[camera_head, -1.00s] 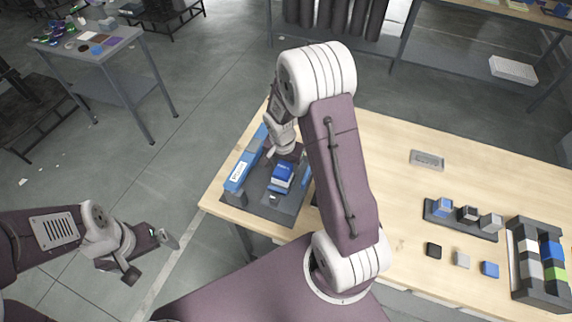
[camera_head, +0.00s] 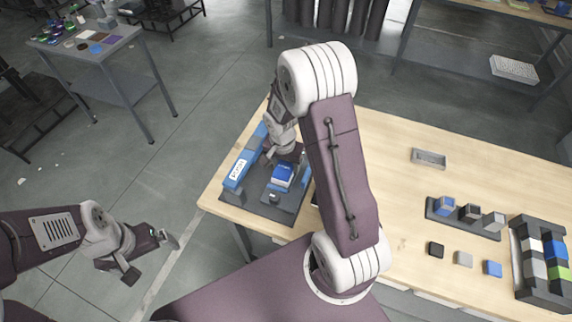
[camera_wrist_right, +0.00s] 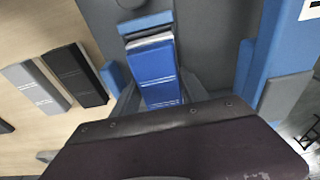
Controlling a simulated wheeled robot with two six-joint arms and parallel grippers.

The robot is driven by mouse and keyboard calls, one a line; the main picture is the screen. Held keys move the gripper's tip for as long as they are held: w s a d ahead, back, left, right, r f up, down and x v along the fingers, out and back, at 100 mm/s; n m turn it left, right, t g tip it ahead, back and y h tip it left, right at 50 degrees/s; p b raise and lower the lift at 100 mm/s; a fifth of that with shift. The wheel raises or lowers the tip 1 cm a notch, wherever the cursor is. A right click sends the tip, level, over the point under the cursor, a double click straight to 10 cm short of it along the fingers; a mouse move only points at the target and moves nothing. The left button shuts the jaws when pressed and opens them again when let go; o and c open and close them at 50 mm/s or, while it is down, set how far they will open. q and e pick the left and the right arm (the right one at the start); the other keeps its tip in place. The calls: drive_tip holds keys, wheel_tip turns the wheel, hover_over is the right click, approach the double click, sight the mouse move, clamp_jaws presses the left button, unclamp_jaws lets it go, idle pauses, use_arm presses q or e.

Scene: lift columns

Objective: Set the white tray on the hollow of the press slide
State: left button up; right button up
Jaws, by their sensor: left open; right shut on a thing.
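The press (camera_head: 240,170) stands at the table's left end, with a dark base and blue parts. My right gripper (camera_head: 284,160) is over its slide, shut on a blue printed block (camera_head: 283,175). The right wrist view shows this block (camera_wrist_right: 154,75) between the fingers, with a pale far edge; I cannot tell whether it rests on the slide. The hollow is not clearly seen. A pale printed slab (camera_wrist_right: 36,88), possibly the white tray, lies left in that view beside a black one (camera_wrist_right: 75,72). My left gripper (camera_head: 150,258) is open and empty, off the table.
A shallow grey tray (camera_head: 428,158) lies on the table behind. A dark rack (camera_head: 463,218) with several cubes, loose small blocks (camera_head: 464,259) and a dark bin (camera_head: 530,285) are at the right. My right arm hides the table's middle-left.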

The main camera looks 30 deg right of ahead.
drive_tip(key=shift+f, duration=0.25)
idle(0.4)
drive_tip(key=o, duration=1.8)
wheel_tip(320, 180, up, 7)
drive_tip(key=p, duration=0.5)
drive_tip(key=shift+r, duration=0.15)
